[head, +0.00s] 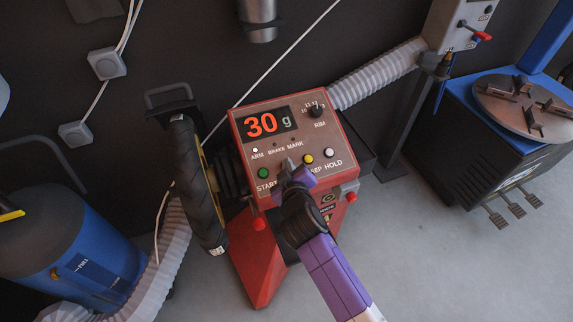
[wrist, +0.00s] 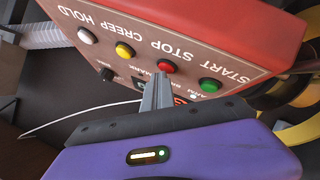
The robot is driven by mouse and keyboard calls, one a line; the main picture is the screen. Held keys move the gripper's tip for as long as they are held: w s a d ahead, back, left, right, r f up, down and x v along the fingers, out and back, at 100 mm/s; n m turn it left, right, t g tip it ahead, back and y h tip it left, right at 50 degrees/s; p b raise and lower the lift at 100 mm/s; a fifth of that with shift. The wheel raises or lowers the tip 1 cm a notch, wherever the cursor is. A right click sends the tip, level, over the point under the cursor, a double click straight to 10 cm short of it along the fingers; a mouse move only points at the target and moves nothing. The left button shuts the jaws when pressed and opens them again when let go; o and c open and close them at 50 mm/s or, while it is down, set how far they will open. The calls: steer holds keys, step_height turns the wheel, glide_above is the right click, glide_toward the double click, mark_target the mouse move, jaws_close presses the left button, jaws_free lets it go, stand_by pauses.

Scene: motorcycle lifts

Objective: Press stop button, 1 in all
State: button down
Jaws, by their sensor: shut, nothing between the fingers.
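The red wheel balancer's control panel (head: 283,125) faces up, with a display reading 30 g. In the wrist view the panel is upside down, and the red stop button (wrist: 166,67) sits between the green start button (wrist: 209,85) and the yellow creep button (wrist: 124,49). My gripper (wrist: 159,78) is shut and empty, its fingertips right at the near edge of the stop button. I cannot tell whether they touch it. In the head view my gripper (head: 288,164) covers the stop button; the green start button (head: 263,173) and yellow button (head: 308,159) show on either side.
The white hold button (head: 329,152) and the rim knob (head: 317,111) are on the same panel. A tyred wheel (head: 190,180) is mounted at its left. A blue tank (head: 80,245) stands left, and a tyre changer (head: 490,130) right. Grey floor is open at the lower right.

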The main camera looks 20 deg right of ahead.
steer(key=shift+s+r+p, duration=0.35)
steer(key=shift+r+p, duration=0.3)
steer(key=shift+r, duration=0.05)
steer(key=shift+s+r+p, duration=0.3)
steer(key=shift+r+p, duration=0.45)
steer(key=shift+s+r+p, duration=0.35)
steer(key=shift+r+p, duration=0.35)
steer(key=shift+r, duration=0.1)
steer(key=shift+s+r+p, duration=0.3)
steer(key=shift+r+p, duration=0.45)
